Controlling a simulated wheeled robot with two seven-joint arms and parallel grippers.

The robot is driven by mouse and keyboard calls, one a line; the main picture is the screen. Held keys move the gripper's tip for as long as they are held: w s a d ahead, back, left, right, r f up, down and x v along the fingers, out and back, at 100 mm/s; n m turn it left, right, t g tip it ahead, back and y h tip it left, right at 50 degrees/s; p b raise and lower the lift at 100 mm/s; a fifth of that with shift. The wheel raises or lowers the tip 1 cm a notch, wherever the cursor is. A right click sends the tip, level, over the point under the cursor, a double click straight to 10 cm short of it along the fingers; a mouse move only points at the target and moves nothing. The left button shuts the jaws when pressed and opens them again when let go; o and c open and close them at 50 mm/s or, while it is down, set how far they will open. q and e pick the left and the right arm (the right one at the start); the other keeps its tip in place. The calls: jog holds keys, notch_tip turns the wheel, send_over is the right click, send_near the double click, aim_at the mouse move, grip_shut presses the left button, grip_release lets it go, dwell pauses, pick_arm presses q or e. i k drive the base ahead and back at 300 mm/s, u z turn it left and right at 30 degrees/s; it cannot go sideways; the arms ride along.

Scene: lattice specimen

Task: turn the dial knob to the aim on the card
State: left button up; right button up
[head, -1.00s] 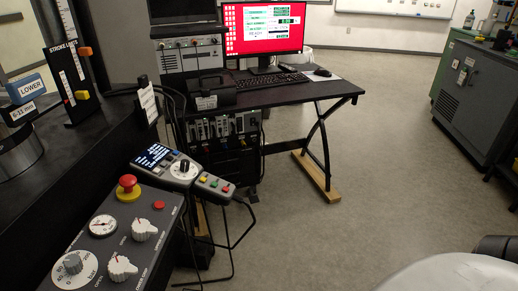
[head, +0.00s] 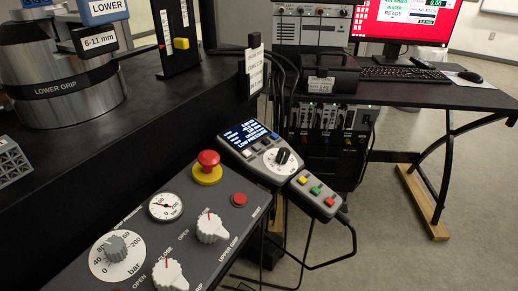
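A grey dial knob (head: 116,247) sits on a round white scale marked in bar, at the lower left of the sloped grey control panel (head: 140,208). Its pointer setting is too small to read surely. A second dial, a black knob (head: 282,157) on a white disc, sits on the grey handset (head: 262,145) with a lit screen. I cannot tell which of the two the task means. A white card (head: 251,70) with small dark print stands upright on the black bench behind the handset; I cannot read it. Neither gripper shows.
The panel also has a red mushroom button (head: 208,161), a small gauge (head: 166,207) and two white knobs (head: 211,228) (head: 170,275). A steel lower grip (head: 62,80) stands on the bench at left. Cables hang beside the handset. A desk (head: 430,92) stands behind; floor is clear at right.

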aim_at(283, 154)
jog(key=u, duration=0.3)
jog(key=k, duration=0.75)
jog(key=u, duration=0.75)
jog(key=k, duration=0.25)
jog(key=z, duration=1.25)
jog(key=i, duration=1.2)
jog(key=u, duration=0.4)
